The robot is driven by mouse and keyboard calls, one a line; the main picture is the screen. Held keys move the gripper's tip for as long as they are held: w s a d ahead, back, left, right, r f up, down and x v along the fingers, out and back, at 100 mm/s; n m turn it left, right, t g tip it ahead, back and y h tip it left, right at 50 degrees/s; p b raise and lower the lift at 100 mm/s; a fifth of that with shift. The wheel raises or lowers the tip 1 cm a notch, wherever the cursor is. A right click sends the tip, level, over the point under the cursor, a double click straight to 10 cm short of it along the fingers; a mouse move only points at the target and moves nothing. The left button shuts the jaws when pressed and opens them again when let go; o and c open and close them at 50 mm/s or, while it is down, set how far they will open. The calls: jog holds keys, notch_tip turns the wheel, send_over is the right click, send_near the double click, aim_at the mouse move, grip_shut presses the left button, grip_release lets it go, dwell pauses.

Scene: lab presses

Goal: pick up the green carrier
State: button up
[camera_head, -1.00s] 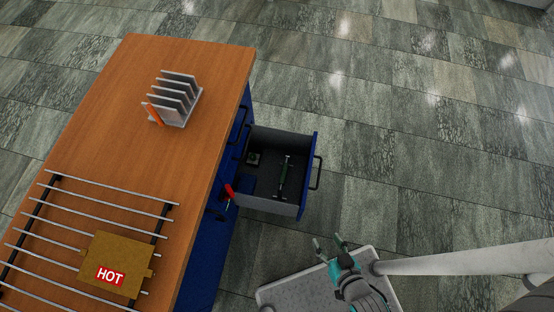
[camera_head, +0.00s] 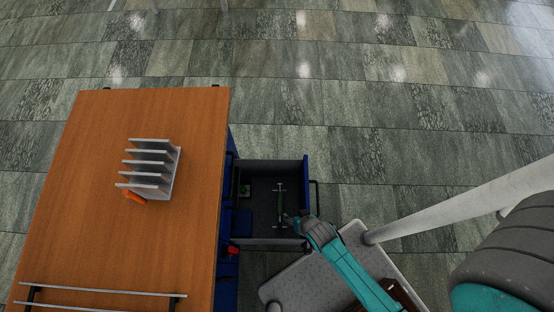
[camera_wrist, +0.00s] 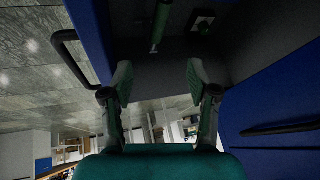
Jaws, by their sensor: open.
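The long green carrier (camera_head: 280,204), a slim bar with crosspieces at its ends, lies in the open drawer (camera_head: 262,167). In the wrist view, part of the green bar (camera_wrist: 160,24) shows ahead of my fingers, at the top of the picture, and its far end is cut off. My gripper (camera_head: 291,220) is over the drawer's right front part, close to the near end of the carrier. In the wrist view my gripper (camera_wrist: 158,82) is open, with nothing between its two fingers. Whether it touches the carrier cannot be told.
A small green-and-white thing (camera_head: 244,190) lies at the drawer's left side. The drawer's handle (camera_head: 316,196) is on the right. The wooden bench top (camera_head: 95,230) holds a grey slotted rack (camera_head: 165,180), an orange thing (camera_head: 133,195) and metal rods (camera_head: 100,289). A red thing (camera_head: 233,249) is by the drawer.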

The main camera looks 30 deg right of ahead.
jog(key=m+g, duration=0.2)
jog(key=g, duration=0.1)
send_near(280, 203)
jog(key=f, duration=0.1)
jog(key=shift+x, duration=5.25)
jog(key=shift+w, duration=0.1)
grip_shut()
